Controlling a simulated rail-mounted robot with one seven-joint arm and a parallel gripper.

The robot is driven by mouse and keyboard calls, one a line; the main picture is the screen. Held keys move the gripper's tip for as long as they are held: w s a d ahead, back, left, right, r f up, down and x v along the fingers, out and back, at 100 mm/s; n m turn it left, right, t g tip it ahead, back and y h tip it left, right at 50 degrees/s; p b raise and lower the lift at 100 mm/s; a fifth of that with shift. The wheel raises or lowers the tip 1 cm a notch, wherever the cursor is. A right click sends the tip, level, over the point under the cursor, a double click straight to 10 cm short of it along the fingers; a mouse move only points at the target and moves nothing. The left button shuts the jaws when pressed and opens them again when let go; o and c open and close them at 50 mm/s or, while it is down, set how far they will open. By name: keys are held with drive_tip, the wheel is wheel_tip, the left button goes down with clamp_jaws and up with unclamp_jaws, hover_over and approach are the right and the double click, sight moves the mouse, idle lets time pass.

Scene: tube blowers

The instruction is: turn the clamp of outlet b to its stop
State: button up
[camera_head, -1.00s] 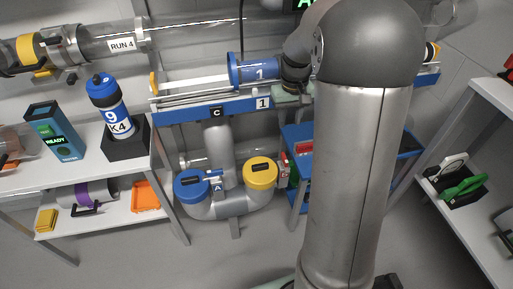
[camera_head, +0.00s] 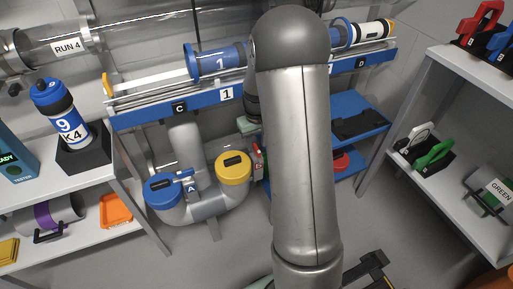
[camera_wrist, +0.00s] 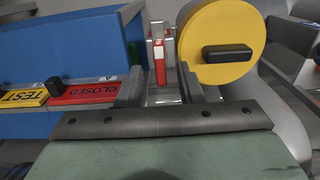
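The yellow-capped outlet (camera_head: 233,168) stands on the right end of the grey U-shaped pipe, beside the blue-capped outlet marked A (camera_head: 162,191). A small red and white clamp (camera_head: 257,161) sits at the right of the yellow cap; I take it for outlet b's clamp, but its letter is not readable. In the wrist view the yellow cap (camera_wrist: 214,45) is at upper right, with the red clamp (camera_wrist: 159,62) left of it. My gripper (camera_wrist: 160,75) is open, and the clamp shows between and beyond its fingers. Contact cannot be told.
A blue box or panel (camera_wrist: 75,50) is close left of my gripper, with TEST and CLOSED plates. A blue rail (camera_head: 170,111) runs above the outlets. Shelves stand at left and right; grey floor is clear below the pipe.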

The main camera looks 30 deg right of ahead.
drive_tip(key=shift+f, duration=0.9)
clamp_jaws()
